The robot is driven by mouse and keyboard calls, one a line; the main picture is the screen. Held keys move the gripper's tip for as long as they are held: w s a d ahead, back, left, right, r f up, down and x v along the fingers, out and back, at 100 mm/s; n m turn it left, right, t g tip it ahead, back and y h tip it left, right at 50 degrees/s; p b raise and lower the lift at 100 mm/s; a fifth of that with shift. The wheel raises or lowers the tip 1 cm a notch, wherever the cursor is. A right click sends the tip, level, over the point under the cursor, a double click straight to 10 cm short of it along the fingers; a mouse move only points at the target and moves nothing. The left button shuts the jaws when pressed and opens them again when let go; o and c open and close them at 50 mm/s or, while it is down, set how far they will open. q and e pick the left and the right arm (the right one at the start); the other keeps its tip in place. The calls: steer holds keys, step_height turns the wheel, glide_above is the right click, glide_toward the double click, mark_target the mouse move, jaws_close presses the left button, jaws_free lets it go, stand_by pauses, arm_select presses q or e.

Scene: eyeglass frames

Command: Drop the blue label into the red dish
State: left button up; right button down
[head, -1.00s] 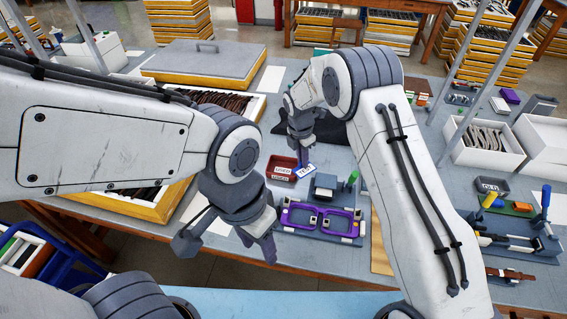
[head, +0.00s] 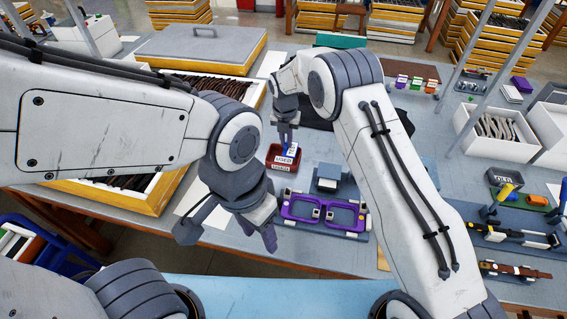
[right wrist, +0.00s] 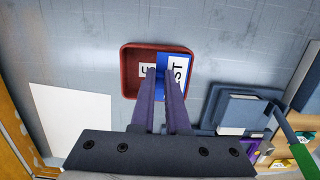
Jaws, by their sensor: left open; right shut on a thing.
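The red dish (head: 270,162) sits on the bench near the middle of the head view, with white lettered patches on it. My right gripper (head: 286,138) is above the dish, shut on the blue label (head: 291,148), which has a white lettered face. In the right wrist view the fingertips (right wrist: 161,72) pinch the label (right wrist: 163,59) over the right half of the dish (right wrist: 131,88). I cannot tell whether the label touches the dish. My left gripper (head: 262,232) is open and empty, at the bench's front edge, left of the purple eyeglass frame.
The purple eyeglass frame (head: 327,221) lies in a fixture just in front of the dish, with a grey block (head: 327,178) behind it. A lidded yellow-edged box (head: 203,50) stands back left. White trays (head: 493,138) and a grey dish (head: 505,182) are on the right.

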steer(key=shift+f+b, duration=0.3)
steer(key=shift+f, duration=0.55)
arm_select(q)
steer(key=shift+f, duration=0.6)
arm_select(e)
steer(key=c, duration=0.8)
jaws_free()
steer(key=shift+c, duration=0.2)
steer(key=shift+r, duration=0.1)
steer(key=r, duration=0.6)
steer(key=s+r+b, duration=0.1)
steer(key=r, duration=0.2)
steer(key=shift+s+a+r, duration=0.1)
steer(key=shift+a+r, duration=0.1)
steer(key=shift+r, duration=0.15)
arm_select(q)
steer(key=shift+f, duration=0.55)
arm_select(e)
steer(key=shift+r, duration=0.3)
